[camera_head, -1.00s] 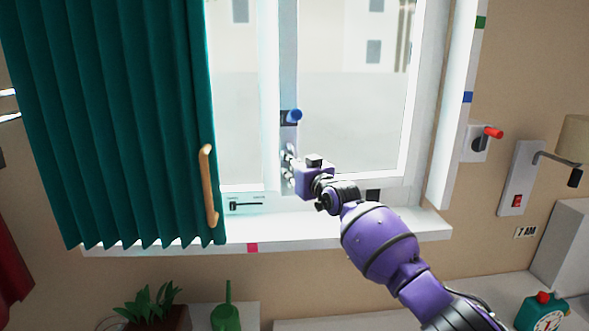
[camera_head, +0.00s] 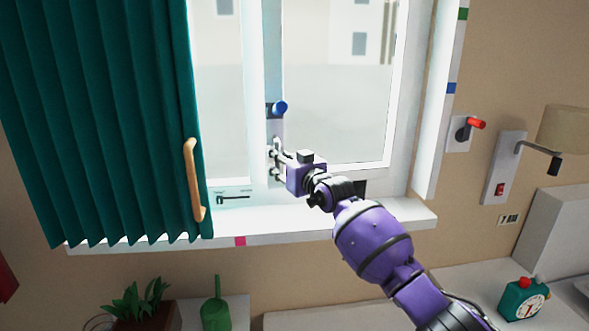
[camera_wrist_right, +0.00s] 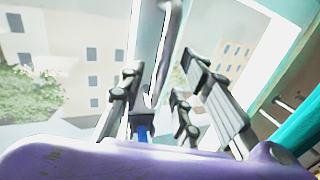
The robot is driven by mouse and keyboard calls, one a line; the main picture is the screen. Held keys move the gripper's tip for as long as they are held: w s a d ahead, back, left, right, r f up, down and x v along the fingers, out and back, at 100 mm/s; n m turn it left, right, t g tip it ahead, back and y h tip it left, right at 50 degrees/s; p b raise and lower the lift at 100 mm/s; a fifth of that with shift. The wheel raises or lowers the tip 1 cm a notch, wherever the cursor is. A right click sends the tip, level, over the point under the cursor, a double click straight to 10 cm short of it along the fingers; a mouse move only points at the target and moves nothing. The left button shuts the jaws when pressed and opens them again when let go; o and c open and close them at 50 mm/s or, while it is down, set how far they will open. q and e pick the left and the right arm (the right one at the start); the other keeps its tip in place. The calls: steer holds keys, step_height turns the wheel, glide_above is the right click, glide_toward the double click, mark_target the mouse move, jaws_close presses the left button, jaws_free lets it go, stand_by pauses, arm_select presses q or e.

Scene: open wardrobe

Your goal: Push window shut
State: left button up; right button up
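The window (camera_head: 375,163) has a white frame and two glass panes side by side, with a light upright bar between them. A blue handle (camera_head: 279,107) sits on that bar. My right gripper (camera_head: 275,160) is at the bar, just below the handle, with its fingers apart. In the right wrist view my gripper (camera_wrist_right: 155,110) has spread fingers, and the bar (camera_wrist_right: 148,60) and blue handle (camera_wrist_right: 142,132) appear between them. I cannot tell whether the fingers touch the bar. My left gripper is not in view.
A teal curtain (camera_head: 100,110) with a wooden handle (camera_head: 194,180) hangs at the left. The white sill (camera_head: 300,218) runs below the window.

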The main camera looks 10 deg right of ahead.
steer(key=v, duration=0.9)
steer(key=shift+s+d, duration=0.2)
steer(key=shift+s, duration=0.15)
